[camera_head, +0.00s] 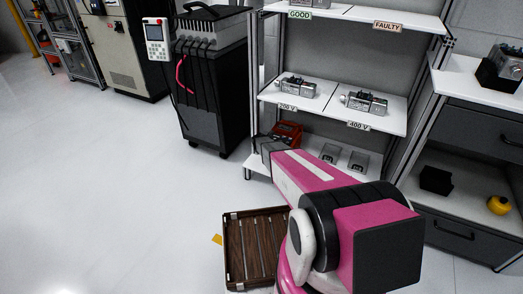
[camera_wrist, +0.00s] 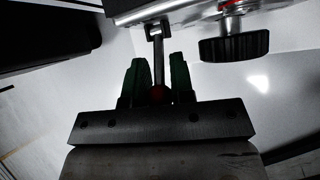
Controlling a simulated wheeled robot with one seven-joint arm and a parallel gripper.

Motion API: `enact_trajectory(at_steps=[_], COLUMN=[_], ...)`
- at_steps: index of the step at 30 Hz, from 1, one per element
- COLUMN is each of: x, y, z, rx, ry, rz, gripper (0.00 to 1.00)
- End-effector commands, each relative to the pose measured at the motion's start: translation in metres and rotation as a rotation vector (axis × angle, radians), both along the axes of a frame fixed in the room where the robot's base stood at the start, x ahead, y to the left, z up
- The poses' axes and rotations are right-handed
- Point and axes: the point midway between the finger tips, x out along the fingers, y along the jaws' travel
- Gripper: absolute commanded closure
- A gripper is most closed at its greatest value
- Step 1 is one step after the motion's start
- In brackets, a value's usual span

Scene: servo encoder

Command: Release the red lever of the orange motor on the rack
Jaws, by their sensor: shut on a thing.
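In the wrist view, a thin metal rod, the lever (camera_wrist: 158,60), hangs from a small bracket on a grey metal body (camera_wrist: 185,10). Its red ball end (camera_wrist: 158,93) sits dark and shaded between the green fingers of my gripper (camera_wrist: 158,75), which is shut on it. The fingertips reach up on both sides of the rod. In the head view, the orange-red motor (camera_head: 288,132) is on the rack's lower shelf, partly hidden behind my pink arm. My dark gripper (camera_head: 268,146) is beside its near side; the lever and fingers cannot be made out there.
A black round knob (camera_wrist: 234,47) is right of the lever. A brown slatted crate (camera_head: 255,250) is below; open floor lies left.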

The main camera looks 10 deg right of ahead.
Motion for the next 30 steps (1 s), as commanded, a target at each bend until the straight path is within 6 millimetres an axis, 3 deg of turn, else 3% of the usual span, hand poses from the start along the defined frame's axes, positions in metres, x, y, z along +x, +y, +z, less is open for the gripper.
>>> enact_trajectory(at_steps=[11,12,13,23,30], x=[0.001,0.001,0.001,-0.001,-0.014], y=[0.0,0.0,0.0,0.0,0.003], z=[0.001,0.001,0.001,0.002,0.019], rx=[0.001,0.001,0.001,0.001,0.001], ry=[0.001,0.001,0.001,0.001,0.001], rz=[-0.001,-0.001,-0.001,-0.001,-0.001], gripper=[1.0,0.71,0.67,0.67,0.67])
